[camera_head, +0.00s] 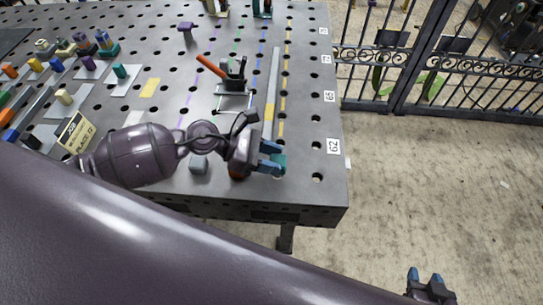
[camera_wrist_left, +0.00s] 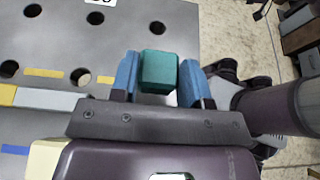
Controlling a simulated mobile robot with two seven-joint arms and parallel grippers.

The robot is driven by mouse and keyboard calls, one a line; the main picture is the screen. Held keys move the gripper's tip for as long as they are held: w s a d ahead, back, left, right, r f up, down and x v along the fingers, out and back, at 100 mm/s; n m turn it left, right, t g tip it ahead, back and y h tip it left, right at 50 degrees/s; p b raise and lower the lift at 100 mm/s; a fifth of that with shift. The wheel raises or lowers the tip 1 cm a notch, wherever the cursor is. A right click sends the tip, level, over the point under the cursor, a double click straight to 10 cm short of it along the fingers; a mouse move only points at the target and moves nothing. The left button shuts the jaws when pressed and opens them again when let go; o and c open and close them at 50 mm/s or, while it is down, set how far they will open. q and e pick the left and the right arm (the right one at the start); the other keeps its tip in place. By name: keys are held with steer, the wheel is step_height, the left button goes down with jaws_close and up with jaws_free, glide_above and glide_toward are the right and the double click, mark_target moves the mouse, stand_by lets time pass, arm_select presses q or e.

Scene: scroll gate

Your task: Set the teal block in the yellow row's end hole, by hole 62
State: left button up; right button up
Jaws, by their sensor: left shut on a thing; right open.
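The teal block (camera_wrist_left: 158,71) sits between the two blue fingers of my left gripper (camera_wrist_left: 158,82) in the left wrist view. In the head view, the left gripper (camera_head: 272,157) is shut on the teal block (camera_head: 280,165) at the near end of the yellow row (camera_head: 282,128). The label 62 (camera_head: 333,146) is to its right. The row's end hole is covered by the gripper and block, so I cannot tell whether the block is in it or above it. My right gripper (camera_head: 428,278) is open and empty, off the table at the lower right.
The dark perforated table (camera_head: 310,190) ends just right of and below the block. A long grey bar (camera_head: 274,75) with a yellow end lies left of the yellow row.

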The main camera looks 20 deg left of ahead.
arm_select(q)
steer(key=shift+f, duration=0.2)
steer(key=shift+f+b, duration=0.4)
steer(key=shift+b, duration=0.1)
steer(key=o, duration=1.2)
steer(key=shift+c, duration=0.2)
steer(key=shift+s+a+f, duration=0.1)
steer(key=b+v, duration=0.1)
steer(key=v, duration=0.8)
steer(key=shift+a+r, duration=0.25)
steer(key=shift+a, duration=0.05)
steer(key=shift+s+a+r, duration=0.15)
steer(key=shift+a+r, duration=0.15)
steer(key=shift+a, duration=0.1)
steer(key=shift+s, duration=0.1)
